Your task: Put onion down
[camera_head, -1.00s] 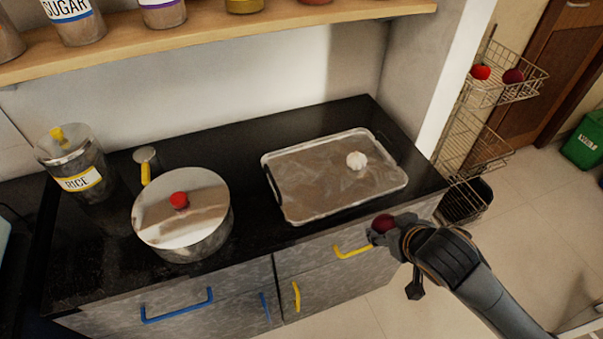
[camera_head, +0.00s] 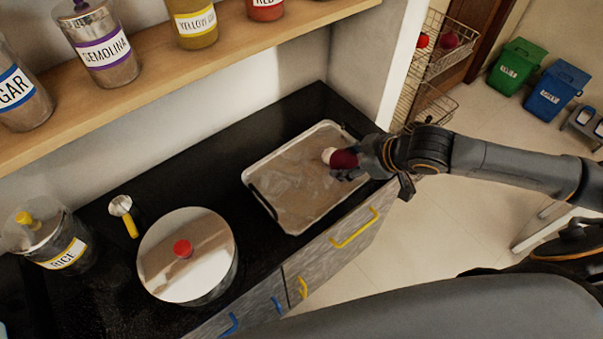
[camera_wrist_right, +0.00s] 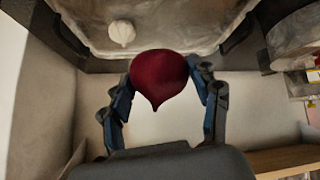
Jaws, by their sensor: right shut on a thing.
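A dark red onion (camera_head: 344,160) is held in my right gripper (camera_head: 357,163), over the right part of the metal tray (camera_head: 285,205). In the right wrist view the onion (camera_wrist_right: 158,78) sits between the two fingers of the gripper (camera_wrist_right: 163,85), which are shut on it. A white garlic bulb (camera_head: 327,155) shows just beside the onion, partly hidden by it; the bulb (camera_wrist_right: 122,33) lies on the tray (camera_wrist_right: 180,12) in the wrist view. I cannot tell whether the onion touches the tray. My left gripper is not in view.
A lidded pot (camera_head: 165,265) with a red knob stands left of the tray on the black counter (camera_head: 215,185). A rice jar (camera_head: 45,240) and a small yellow-handled utensil (camera_head: 123,212) are further left. A shelf (camera_head: 190,85) with jars runs above. The tray's left part is clear.

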